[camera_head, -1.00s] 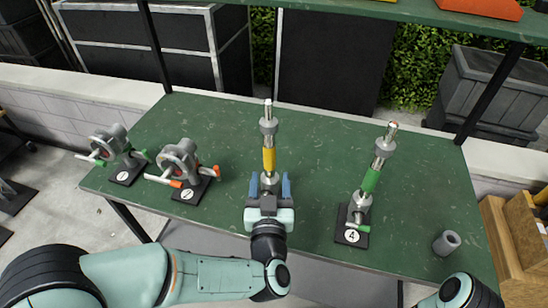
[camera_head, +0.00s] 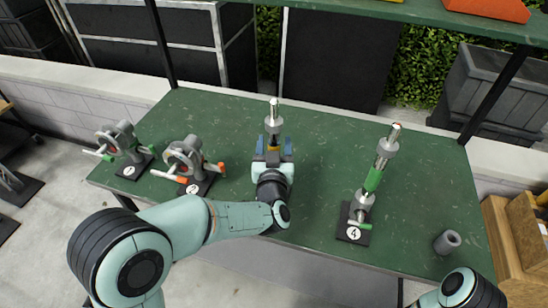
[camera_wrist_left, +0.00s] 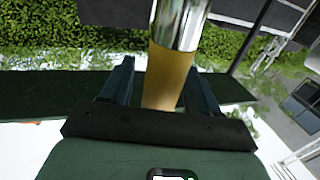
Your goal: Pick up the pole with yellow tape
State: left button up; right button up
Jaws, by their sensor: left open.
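The pole with yellow tape (camera_head: 274,116) stands upright near the middle of the green table (camera_head: 320,150). Its silver top and collar show above my left gripper (camera_head: 274,146), which hides its lower part. In the left wrist view, the yellow tape band (camera_wrist_left: 168,76) and a shiny metal section above it lie between the two blue fingers of my left gripper (camera_wrist_left: 160,85). The fingers are open, one on each side of the pole, with a gap visible at the left finger. My right gripper is out of view; only part of that arm shows at bottom right.
A pole with green tape (camera_head: 373,180) stands tilted in a holder marked 4 to the right. Two grey clamps (camera_head: 122,142) (camera_head: 186,158) on black bases stand at left. A grey cylinder (camera_head: 447,242) sits near the right edge. A shelf (camera_head: 400,12) spans above.

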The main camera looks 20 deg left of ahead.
pick_arm(q)
grip_shut()
jog(key=shift+r, duration=0.1)
